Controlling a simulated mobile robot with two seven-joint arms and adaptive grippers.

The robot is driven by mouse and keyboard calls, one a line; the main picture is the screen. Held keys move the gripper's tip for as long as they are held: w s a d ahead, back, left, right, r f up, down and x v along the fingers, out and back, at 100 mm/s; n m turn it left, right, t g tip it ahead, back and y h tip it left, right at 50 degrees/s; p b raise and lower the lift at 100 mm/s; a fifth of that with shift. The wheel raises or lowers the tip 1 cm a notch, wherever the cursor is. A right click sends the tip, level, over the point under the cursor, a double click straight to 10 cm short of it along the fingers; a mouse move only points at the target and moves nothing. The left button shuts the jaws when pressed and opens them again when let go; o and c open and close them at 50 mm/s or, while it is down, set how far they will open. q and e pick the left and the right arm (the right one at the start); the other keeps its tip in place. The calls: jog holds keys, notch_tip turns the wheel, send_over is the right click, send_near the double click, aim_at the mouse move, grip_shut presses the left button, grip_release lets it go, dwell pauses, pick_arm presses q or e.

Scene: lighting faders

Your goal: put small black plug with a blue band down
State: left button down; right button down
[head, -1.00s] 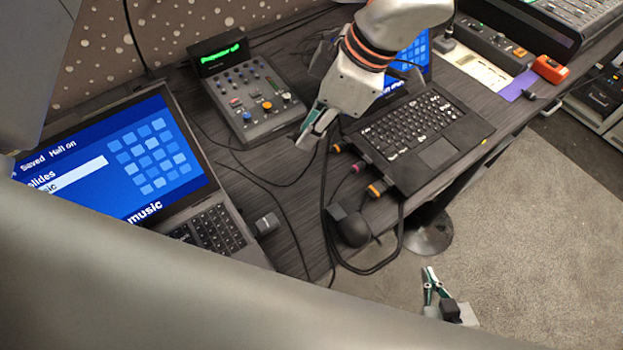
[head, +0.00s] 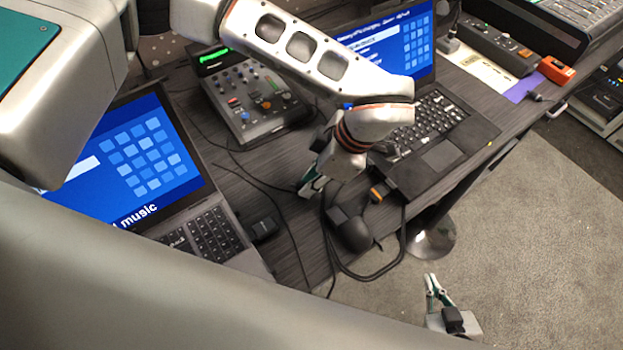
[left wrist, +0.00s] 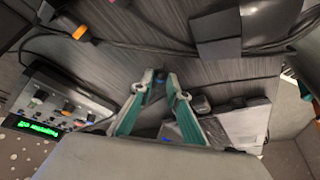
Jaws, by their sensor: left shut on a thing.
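My left gripper (head: 312,186) is low over the dark desk, between the fader console and the right laptop. In the left wrist view its two green-grey fingers (left wrist: 168,80) come close together around a small dark thing with a blue patch, the small black plug with a blue band (left wrist: 160,80). Most of the plug is hidden by the fingers, and I cannot tell whether it touches the desk (head: 285,228). In the head view the plug cannot be made out. My right gripper (head: 436,284) is over the carpet at bottom right, away from the desk; its finger gap is unclear.
A fader console (head: 250,105) stands behind my left gripper. The right laptop (head: 440,150) and an orange-banded plug (head: 378,193) are to its right. A rounded black object (head: 356,234) and looped cables lie in front. The left laptop (head: 205,230) is at left.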

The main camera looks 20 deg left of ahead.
pick_arm(q)
jog(key=shift+f, duration=0.15)
jog(key=shift+f, duration=0.25)
jog(key=c, duration=1.9)
grip_release()
jog(key=shift+r, duration=0.25)
jog(key=p+v, duration=0.1)
jog(key=v, duration=1.1)
jog(key=shift+r, duration=0.2)
